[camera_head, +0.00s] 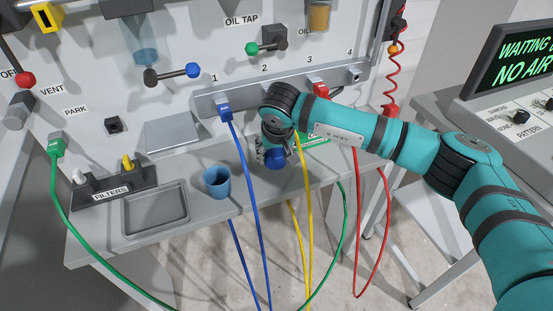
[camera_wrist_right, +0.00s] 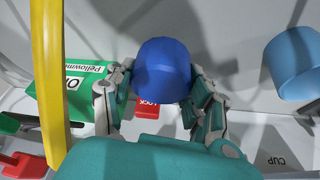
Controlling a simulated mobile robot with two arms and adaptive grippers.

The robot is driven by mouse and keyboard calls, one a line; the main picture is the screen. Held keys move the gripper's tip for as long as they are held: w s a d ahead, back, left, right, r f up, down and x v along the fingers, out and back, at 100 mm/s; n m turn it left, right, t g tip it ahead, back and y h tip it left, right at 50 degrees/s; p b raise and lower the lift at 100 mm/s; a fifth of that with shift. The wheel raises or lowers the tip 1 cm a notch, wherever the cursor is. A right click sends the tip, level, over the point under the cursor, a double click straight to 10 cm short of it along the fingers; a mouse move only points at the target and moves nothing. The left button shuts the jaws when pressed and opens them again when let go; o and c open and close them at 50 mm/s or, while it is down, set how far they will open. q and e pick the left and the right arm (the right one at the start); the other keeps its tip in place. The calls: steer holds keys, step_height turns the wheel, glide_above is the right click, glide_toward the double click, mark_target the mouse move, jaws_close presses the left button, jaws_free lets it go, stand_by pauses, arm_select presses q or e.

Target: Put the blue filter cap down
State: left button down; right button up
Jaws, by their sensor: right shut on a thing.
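The blue filter cap (camera_head: 275,158) is a rounded dark-blue piece between the fingers of my right gripper (camera_head: 272,152). In the right wrist view the cap (camera_wrist_right: 163,70) fills the space between the two finger pads of the gripper (camera_wrist_right: 161,88), which is shut on it. The filters rack (camera_head: 112,189) at the left holds a white cap (camera_head: 79,176) and a yellow cap (camera_head: 127,162). My left gripper is out of view.
A blue cup (camera_head: 217,181) stands left of my gripper, and an empty grey tray (camera_head: 156,208) lies further left. A green box (camera_wrist_right: 75,90) and a red lock piece (camera_wrist_right: 147,107) are close by the fingers. Blue, yellow, green and red hoses hang across the shelf front.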

mark_target(277, 161)
steer(key=shift+w+d+f, duration=0.15)
steer(key=shift+w+d, duration=0.1)
steer(key=shift+w, duration=0.1)
step_height(277, 161, down, 3)
steer(key=shift+s+b, duration=0.1)
steer(key=shift+b, duration=0.5)
steer(key=shift+f, duration=0.15)
steer(key=shift+f, duration=0.15)
steer(key=o, duration=1.1)
